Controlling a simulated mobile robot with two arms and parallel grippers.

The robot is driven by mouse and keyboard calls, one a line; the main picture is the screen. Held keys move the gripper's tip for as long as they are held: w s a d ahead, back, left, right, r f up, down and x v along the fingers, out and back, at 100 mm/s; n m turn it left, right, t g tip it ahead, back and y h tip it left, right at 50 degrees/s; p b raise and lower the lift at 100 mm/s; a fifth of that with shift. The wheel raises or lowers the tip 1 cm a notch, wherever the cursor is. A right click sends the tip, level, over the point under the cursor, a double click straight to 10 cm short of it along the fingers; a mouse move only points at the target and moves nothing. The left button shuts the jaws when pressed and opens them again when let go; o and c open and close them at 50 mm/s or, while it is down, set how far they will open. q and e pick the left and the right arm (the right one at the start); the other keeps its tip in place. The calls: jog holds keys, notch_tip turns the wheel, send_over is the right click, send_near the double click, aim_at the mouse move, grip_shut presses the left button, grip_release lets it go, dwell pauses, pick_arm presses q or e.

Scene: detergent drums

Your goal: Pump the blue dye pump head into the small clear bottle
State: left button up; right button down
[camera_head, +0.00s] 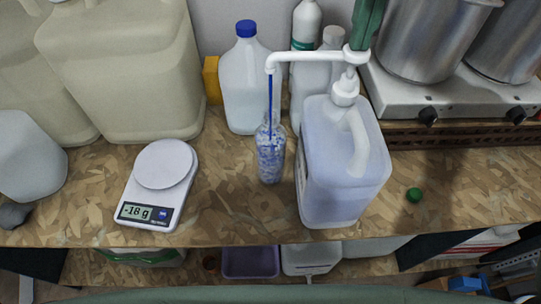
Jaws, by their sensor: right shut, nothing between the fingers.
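The white pump head (345,58) tops a large translucent jug (342,165) of pale bluish content. Its long spout reaches left, and its tip hangs over the small clear bottle (271,160). A thin blue stream runs from the spout tip down into the bottle's mouth. The bottle stands upright on the bench beside the jug; blue patches show through its wall. My right gripper (358,44), green, is shut and empty, with its tips down on top of the pump head. My left gripper is not in view.
A scale (160,180) reading -18 g stands left of the bottle, its plate empty. A blue-capped jug (245,80) and white bottles stand behind. Metal pots (425,40) sit on a burner at the right. A green ball (414,195) lies right of the jug.

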jog(key=shift+f+b, duration=0.8)
jog(key=shift+f, duration=0.5)
jog(key=shift+r, duration=0.2)
jog(key=shift+r+p, duration=2.55)
jog(key=shift+r, duration=0.2)
notch_tip(320, 180, up, 6)
jog(key=p, duration=0.5)
